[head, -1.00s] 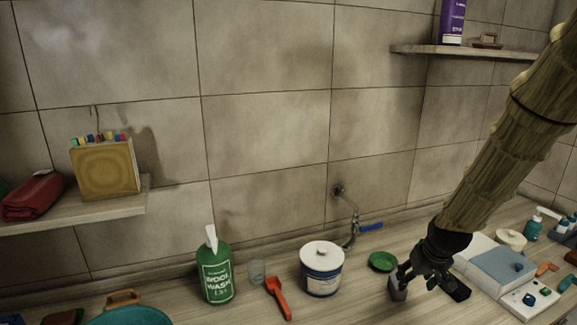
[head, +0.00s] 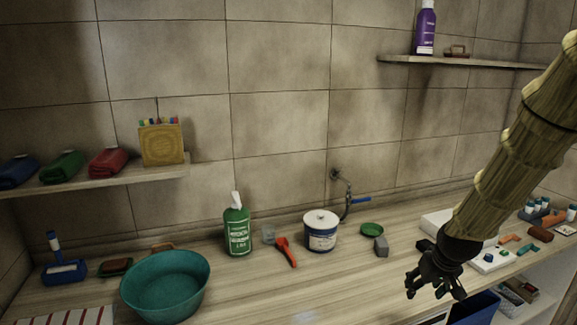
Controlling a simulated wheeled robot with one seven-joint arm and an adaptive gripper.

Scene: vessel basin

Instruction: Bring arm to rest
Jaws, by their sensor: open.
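My gripper (head: 434,290) hangs at the lower right in the head view, in front of the counter. Its dark fingers are spread open and point down, with nothing between them. My arm comes in from the upper right. A small grey block (head: 381,247) stands on the counter behind and left of the gripper, apart from it. A green lid (head: 372,229) lies just behind the block.
The counter (head: 265,290) holds a teal basin (head: 166,286), a green wool wash bottle (head: 237,230), a red-orange tool (head: 287,252) and a white-lidded tub (head: 320,232). A blue bin (head: 474,309) is below right of the gripper. Wall shelves are left and upper right.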

